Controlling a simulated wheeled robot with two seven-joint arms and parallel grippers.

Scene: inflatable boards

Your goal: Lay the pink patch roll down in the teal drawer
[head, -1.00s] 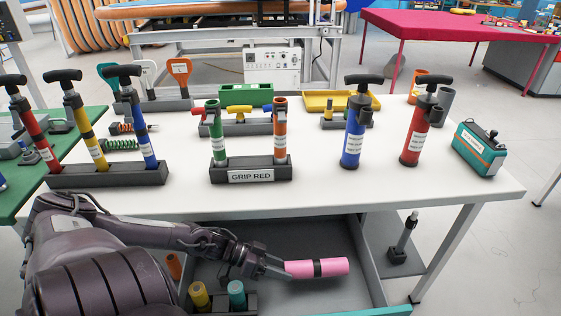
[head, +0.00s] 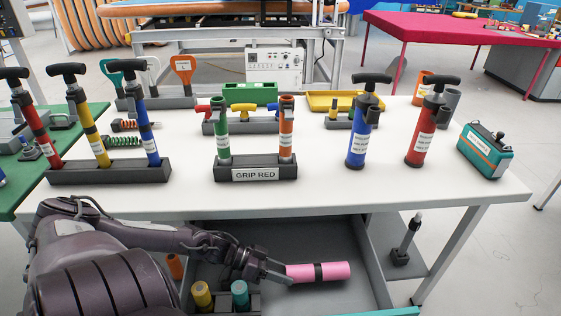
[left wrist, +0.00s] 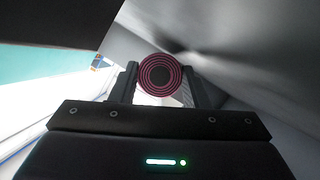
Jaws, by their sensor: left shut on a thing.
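The pink patch roll (head: 335,271) is a pink cylinder with a dark band around its middle. My left gripper (head: 287,273) is shut on its left end, and the roll lies level, pointing right. It is over the open teal drawer (head: 372,256) below the white table. I cannot tell whether it touches the drawer floor. In the left wrist view the roll (left wrist: 160,75) shows end-on as dark pink rings between the two fingers (left wrist: 163,84). My right gripper is not in view.
A dark holder with a yellow roll (head: 201,296) and a teal roll (head: 240,295) stands in the drawer's front left. An orange roll (head: 175,267) is behind it. The white table (head: 330,200) with pumps overhangs the drawer's back. The drawer floor right of the holder is clear.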

